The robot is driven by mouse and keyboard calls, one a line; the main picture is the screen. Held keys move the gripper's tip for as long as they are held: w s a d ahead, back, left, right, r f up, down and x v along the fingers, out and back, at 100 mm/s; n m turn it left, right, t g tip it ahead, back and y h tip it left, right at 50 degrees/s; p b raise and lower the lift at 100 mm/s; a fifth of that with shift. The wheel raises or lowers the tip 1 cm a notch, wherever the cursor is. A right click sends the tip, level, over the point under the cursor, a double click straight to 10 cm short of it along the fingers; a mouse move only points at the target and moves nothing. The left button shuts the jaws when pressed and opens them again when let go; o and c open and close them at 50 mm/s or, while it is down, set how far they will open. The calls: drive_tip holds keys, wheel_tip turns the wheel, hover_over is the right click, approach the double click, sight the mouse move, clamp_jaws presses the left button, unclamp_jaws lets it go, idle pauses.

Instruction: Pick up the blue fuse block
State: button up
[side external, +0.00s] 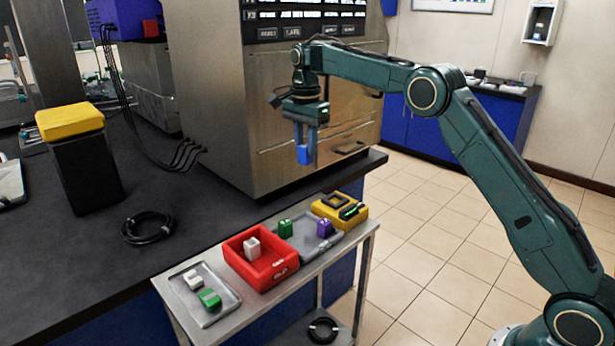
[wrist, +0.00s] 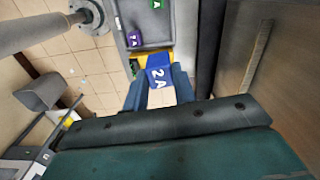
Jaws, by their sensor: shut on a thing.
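The blue fuse block (side external: 304,154) is held between the fingers of my gripper (side external: 305,147), high above the small metal side table (side external: 300,265). In the wrist view the blue fuse block (wrist: 159,74) shows a white "2A" marking, with the fingers of my gripper (wrist: 160,88) closed on both its sides. In the side view it hangs in front of the steel cabinet (side external: 225,110), apart from any surface.
The side table bears a grey tray (side external: 187,274) with white and green blocks, a red bin (side external: 236,251) with a white block, a grey tray (side external: 297,247) with green (side external: 286,228) and purple (side external: 324,228) blocks, and a yellow case (side external: 355,221). The dark counter (side external: 70,265) stands left.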

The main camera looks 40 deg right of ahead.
drive_tip(key=shift+r, duration=0.4)
drive_tip(key=shift+d, duration=0.1)
idle(0.3)
